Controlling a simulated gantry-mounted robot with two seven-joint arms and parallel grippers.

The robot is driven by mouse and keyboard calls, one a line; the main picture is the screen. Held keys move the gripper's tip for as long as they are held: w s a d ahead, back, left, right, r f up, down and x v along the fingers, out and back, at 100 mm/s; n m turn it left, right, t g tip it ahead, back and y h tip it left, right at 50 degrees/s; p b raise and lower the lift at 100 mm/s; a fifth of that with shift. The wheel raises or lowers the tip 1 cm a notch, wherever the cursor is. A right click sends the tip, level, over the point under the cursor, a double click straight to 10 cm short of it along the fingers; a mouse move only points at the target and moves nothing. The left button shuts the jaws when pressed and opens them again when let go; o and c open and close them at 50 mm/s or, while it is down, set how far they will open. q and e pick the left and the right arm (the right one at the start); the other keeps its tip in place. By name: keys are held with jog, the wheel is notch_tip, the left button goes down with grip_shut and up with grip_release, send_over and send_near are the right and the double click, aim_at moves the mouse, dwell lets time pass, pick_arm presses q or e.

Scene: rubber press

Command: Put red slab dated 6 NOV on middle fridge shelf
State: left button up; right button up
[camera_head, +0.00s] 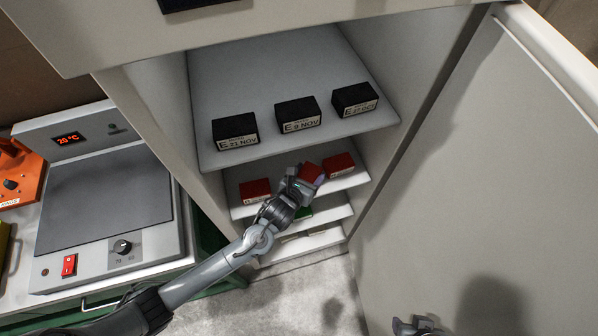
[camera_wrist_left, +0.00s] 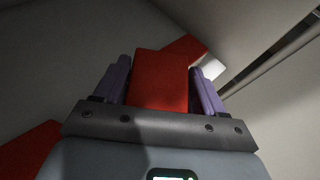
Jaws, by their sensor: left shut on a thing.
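My left gripper (camera_head: 303,181) is inside the open fridge at the height of the second shelf from the top. It is shut on a red slab (camera_head: 312,172), which also shows between the purple fingers in the left wrist view (camera_wrist_left: 160,80). The label of this slab is not visible. The red-slab shelf (camera_head: 243,211) carries one red slab (camera_head: 255,190) left of the gripper and another (camera_head: 339,165) to its right. The held slab is between them; whether it touches the shelf I cannot tell. At the bottom edge of the head view is part of my right gripper (camera_head: 418,328), its fingers unclear.
Black slabs dated 21 NOV (camera_head: 235,132), 9 NOV (camera_head: 298,113) and a third (camera_head: 354,99) sit on the top shelf (camera_head: 215,160). A green slab (camera_head: 304,213) is lower down, partly hidden. The fridge door (camera_head: 480,160) stands open at the right. A hot plate (camera_head: 105,200) stands left.

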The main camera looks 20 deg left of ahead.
pick_arm(q)
jog(key=w+a+f, duration=0.1)
jog(key=a, duration=0.1)
jog(key=w+a+f, duration=0.1)
jog(key=w+a, duration=0.1)
jog(key=shift+f, duration=0.4)
jog(key=shift+w+f+b, duration=0.1)
jog(key=shift+f+b, duration=0.45)
jog(key=shift+f, duration=1.45)
jog(key=shift+f, duration=0.15)
jog(key=o, duration=1.3)
